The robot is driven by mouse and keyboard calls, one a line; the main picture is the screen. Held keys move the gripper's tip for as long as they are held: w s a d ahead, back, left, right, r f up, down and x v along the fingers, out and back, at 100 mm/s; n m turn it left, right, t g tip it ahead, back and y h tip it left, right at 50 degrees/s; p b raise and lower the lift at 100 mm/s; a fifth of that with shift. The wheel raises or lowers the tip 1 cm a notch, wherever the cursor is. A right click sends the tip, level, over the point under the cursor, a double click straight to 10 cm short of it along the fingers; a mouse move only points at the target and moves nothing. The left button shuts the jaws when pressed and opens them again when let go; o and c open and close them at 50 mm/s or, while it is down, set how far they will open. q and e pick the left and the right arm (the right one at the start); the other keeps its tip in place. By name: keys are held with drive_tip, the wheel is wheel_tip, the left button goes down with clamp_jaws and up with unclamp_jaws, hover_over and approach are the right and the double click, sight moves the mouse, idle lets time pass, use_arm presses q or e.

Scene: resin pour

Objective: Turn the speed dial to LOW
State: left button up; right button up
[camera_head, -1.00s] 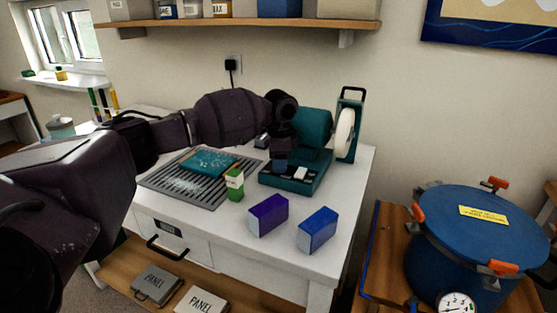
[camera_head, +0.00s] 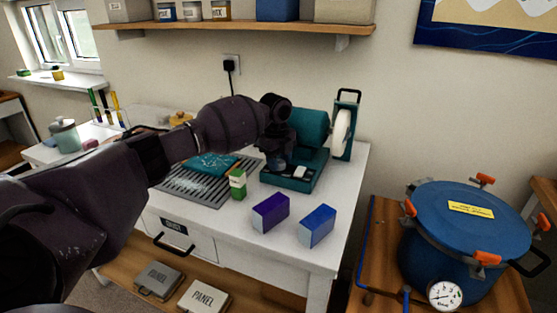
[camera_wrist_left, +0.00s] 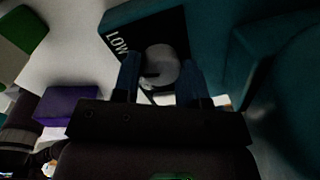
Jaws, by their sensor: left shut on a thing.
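The teal polishing machine (camera_head: 311,126) with a white wheel (camera_head: 342,126) stands at the back right of the white table. Its grey round speed dial (camera_wrist_left: 162,62) shows in the left wrist view on a black panel with the word LOW (camera_wrist_left: 117,42) beside it. My left gripper (camera_head: 277,162) is over the left part of the machine's base. In the left wrist view its two blue fingers (camera_wrist_left: 160,80) are shut on the dial, one at each side. The gripper hides the dial in the head view. I cannot tell which mark the dial points to. My right gripper is not in view.
A slatted grille (camera_head: 195,186) with a teal panel (camera_head: 212,164) lies left of the machine. A green-and-white box (camera_head: 238,184), a purple box (camera_head: 270,212) and a blue box (camera_head: 317,227) stand in front. A blue pressure pot (camera_head: 455,235) is at right.

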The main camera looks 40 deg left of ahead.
use_arm(q)
drive_tip(key=m, duration=0.3)
drive_tip(key=shift+m, duration=0.6)
drive_tip(key=o, duration=0.9)
